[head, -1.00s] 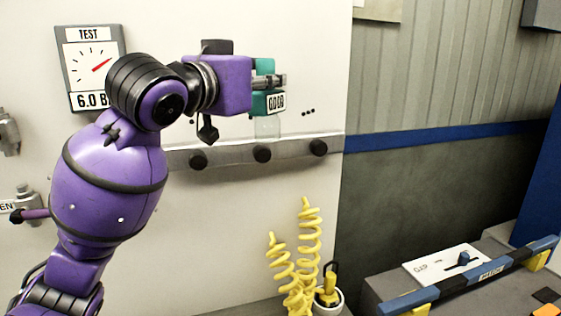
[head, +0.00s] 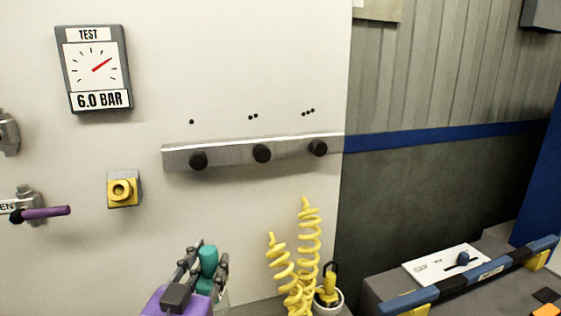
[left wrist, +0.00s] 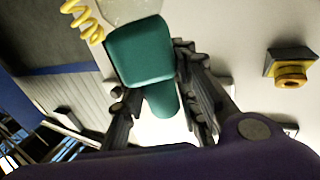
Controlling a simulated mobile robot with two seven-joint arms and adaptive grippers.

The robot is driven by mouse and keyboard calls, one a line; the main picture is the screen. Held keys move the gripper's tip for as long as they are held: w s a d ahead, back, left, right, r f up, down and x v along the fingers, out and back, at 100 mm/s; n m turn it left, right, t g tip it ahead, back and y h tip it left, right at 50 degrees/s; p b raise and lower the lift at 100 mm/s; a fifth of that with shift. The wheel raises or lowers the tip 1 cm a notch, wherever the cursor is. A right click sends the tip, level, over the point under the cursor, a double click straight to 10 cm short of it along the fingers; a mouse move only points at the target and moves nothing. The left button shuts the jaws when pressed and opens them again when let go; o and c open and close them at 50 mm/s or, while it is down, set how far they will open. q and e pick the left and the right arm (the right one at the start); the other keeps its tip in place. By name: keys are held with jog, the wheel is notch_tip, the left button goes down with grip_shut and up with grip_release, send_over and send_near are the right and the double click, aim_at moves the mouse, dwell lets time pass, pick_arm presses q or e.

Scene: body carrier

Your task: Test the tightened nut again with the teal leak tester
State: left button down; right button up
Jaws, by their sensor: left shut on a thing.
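My left gripper (head: 197,268) is low in the head view, left of the yellow coiled hoses, shut on the teal leak tester (head: 208,260). In the left wrist view the tester (left wrist: 140,50) sits between the two dark fingers, with a pale part at its far end. The tester is well below the rail and apart from the nuts. I cannot tell which nut is tightened. My right gripper is out of view.
A gauge (head: 95,68) on the wall reads TEST, 6.0 BAR. Below it are a yellow fitting (head: 122,190) and a purple-handled valve (head: 45,212). Yellow coiled hoses (head: 310,240) rise beside a white cup (head: 328,300). A grey bench (head: 380,284) stands at right.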

aim_at(217, 309)
pick_arm(q)
jog(key=s+a+f+y, duration=0.1)
jog(key=s+f, duration=0.2)
jog(key=f, duration=0.2)
jog(key=s+a+f+n+y, duration=0.1)
jog(key=s+a+f, duration=0.1)
jog(key=f, duration=0.4)
jog(key=shift+s+a, duration=0.3)
jog(key=shift+s, duration=0.4)
jog(key=shift+w, duration=0.1)
